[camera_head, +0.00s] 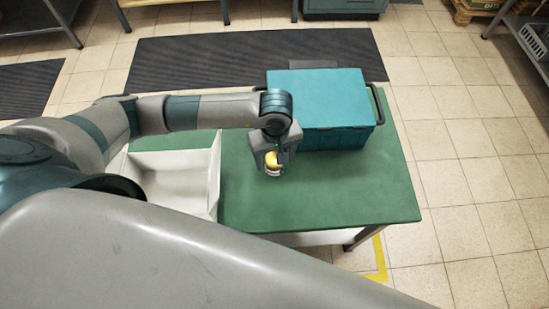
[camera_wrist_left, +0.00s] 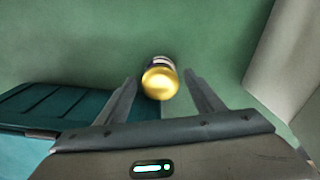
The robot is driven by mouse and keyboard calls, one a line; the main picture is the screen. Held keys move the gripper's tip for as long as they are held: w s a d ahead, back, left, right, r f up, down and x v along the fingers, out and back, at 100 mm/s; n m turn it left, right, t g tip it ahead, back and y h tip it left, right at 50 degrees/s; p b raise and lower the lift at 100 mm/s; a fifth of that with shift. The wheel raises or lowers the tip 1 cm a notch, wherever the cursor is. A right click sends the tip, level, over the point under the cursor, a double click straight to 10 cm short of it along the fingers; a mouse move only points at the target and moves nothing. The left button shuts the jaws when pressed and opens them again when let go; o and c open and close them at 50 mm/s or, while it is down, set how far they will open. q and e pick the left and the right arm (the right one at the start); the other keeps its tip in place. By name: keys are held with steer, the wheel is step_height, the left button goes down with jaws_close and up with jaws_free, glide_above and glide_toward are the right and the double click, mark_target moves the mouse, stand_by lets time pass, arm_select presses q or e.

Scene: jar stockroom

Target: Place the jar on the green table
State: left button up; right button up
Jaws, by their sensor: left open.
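The jar (camera_head: 272,160) has a yellow-gold lid and stands on the green table (camera_head: 330,195). It also shows in the left wrist view (camera_wrist_left: 160,80), seen from above, with its lid toward the camera. My left gripper (camera_head: 273,168) is over the table, pointing down at the jar. In the left wrist view its two fingers (camera_wrist_left: 162,85) are spread, one on each side of the jar, with a visible gap on both sides. The fingers partly hide the jar in the head view. My right gripper is not in view.
A teal box (camera_head: 318,95) with dark handles stands on the table behind the gripper. A white open bin (camera_head: 214,180) is at the table's left. The table's front and right areas are clear. Dark mats (camera_head: 190,60) lie on the tiled floor behind.

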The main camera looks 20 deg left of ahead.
arm_select(q)
step_height(320, 180, up, 7)
steer(key=shift+r+b, duration=0.1)
steer(key=shift+b, duration=1.1)
step_height(320, 180, up, 4)
steer(key=shift+s+f+b, duration=0.1)
steer(key=shift+s+b, duration=0.05)
steer(key=shift+b, duration=0.25)
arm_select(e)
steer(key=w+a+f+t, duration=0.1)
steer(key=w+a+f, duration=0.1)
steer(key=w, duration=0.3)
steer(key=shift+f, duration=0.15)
arm_select(q)
steer(key=shift+d, duration=0.1)
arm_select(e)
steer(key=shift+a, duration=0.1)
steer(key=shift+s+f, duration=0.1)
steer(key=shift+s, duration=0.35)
